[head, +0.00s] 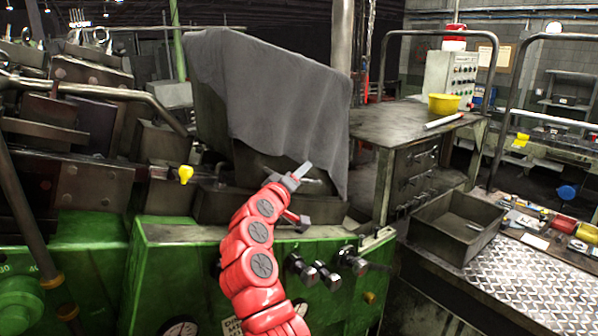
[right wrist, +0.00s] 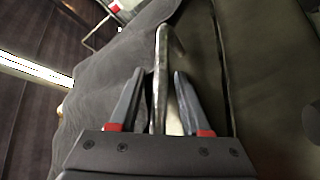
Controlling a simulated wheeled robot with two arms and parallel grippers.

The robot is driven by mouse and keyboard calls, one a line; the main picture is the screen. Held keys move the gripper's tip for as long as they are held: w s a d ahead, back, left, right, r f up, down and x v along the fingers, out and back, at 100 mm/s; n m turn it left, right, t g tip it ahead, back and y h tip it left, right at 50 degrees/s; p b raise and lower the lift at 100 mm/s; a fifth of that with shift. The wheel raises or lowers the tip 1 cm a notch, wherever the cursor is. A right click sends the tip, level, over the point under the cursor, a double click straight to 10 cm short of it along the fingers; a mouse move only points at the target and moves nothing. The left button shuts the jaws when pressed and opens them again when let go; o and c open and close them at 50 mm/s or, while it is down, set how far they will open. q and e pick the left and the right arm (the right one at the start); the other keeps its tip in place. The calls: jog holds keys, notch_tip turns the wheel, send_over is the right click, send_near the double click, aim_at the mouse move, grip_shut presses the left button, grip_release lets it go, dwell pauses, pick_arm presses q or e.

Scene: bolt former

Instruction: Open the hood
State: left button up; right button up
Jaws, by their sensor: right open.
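The hood appears to be the dark metal cover (head: 207,115) in the middle of the head view, with a grey cloth (head: 275,95) draped over much of it. My right gripper (head: 300,173), on the red arm, is at the cover's lower front. In the right wrist view the right gripper (right wrist: 160,75) is open. A thin, bent metal handle (right wrist: 161,45) runs between its two fingers, with a gap visible on at least one side. Part of the handle is hidden by the gripper in the head view. My left gripper is not in view.
The green machine panel (head: 180,270) with dark knobs stands below the cover. A yellow-tipped lever (head: 185,174) is to the left. At the right are a metal cabinet (head: 375,125) with a yellow bowl (head: 445,103), an open metal bin (head: 455,225) and railings.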

grip_shut()
dwell(1.4)
